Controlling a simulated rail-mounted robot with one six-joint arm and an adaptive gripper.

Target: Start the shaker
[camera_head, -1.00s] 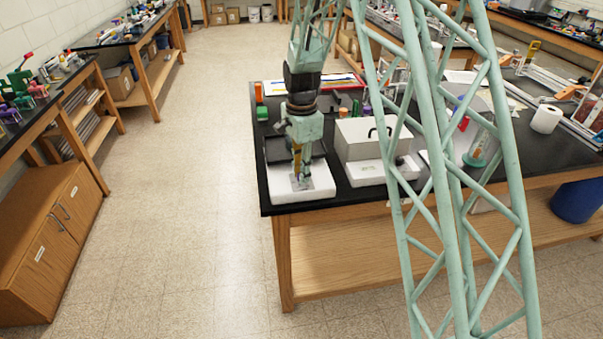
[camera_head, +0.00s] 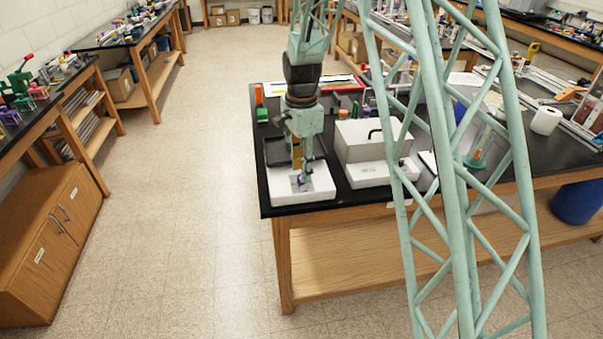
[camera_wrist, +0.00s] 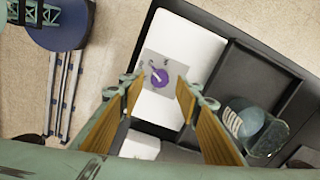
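The shaker is a white device with a black tray; its white front (camera_head: 318,193) sits at the near left corner of the dark bench. In the wrist view, the white body (camera_wrist: 193,42) carries a grey panel with a purple knob (camera_wrist: 160,78) that has a pale pointer line. The black tray (camera_wrist: 262,68) is to its right, with a blue-capped flask (camera_wrist: 248,122) in it. My gripper (camera_head: 301,176) points down over the front panel. In the wrist view, my gripper (camera_wrist: 160,90) has its two fingers apart, with the knob seen between them; I cannot tell the height gap.
A second white box device with a black handle (camera_head: 372,141) stands just right of the shaker. Small orange and green items (camera_head: 260,103) are behind it on the left. A paper roll (camera_head: 546,120) is at the far right. The floor left of the bench is clear.

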